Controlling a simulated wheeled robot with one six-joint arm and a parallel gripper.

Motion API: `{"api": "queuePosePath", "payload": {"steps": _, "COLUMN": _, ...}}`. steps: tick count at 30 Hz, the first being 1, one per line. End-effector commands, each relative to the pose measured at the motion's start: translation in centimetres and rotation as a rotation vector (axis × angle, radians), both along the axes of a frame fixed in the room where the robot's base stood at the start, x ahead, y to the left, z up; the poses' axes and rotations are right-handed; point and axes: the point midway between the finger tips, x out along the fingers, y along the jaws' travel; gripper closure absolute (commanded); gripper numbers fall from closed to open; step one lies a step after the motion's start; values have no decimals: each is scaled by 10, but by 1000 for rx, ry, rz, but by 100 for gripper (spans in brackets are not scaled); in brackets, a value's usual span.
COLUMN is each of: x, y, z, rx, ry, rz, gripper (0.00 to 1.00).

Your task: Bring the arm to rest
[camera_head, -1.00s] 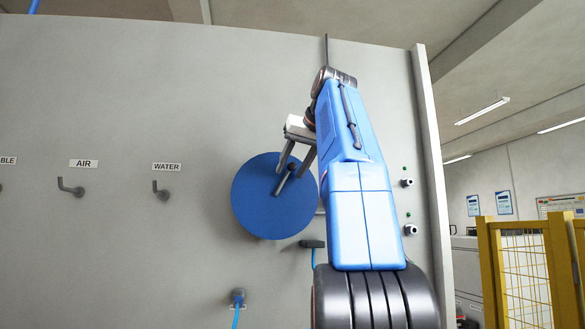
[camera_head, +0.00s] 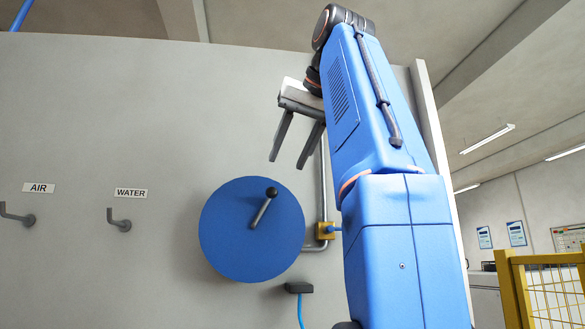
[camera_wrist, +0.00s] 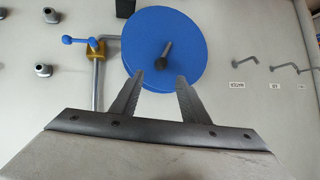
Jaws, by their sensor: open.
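My gripper (camera_head: 291,152) is open and empty. In the head view it hangs above and to the right of the blue disc (camera_head: 232,238), apart from it, at the end of my raised blue arm. The disc is on the grey wall panel and carries a crank handle with a dark knob (camera_head: 271,192). In the wrist view the two fingers (camera_wrist: 159,87) point towards the disc (camera_wrist: 187,28), with its handle (camera_wrist: 165,56) seen between and beyond the tips. My arm hides part of the wall on the right.
A pipe with a yellow valve block (camera_head: 326,231) stands right of the disc. Hooks marked AIR (camera_head: 18,217) and WATER (camera_head: 120,222) stick out at left. A dark block (camera_head: 298,287) with a blue hose is below. A yellow fence (camera_head: 513,290) stands at the right.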

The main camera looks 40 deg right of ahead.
Motion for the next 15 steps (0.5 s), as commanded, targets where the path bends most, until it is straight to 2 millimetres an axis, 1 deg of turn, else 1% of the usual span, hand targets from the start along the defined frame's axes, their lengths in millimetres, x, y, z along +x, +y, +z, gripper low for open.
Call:
{"api": "queuePosePath", "payload": {"steps": 4, "x": -6, "y": 6, "z": 2, "rx": 0, "ry": 0, "rz": 1, "gripper": 59}}
{"api": "queuePosePath", "payload": {"steps": 15, "x": -7, "y": 7, "z": 2, "rx": 0, "ry": 1, "rz": 0, "gripper": 59}}
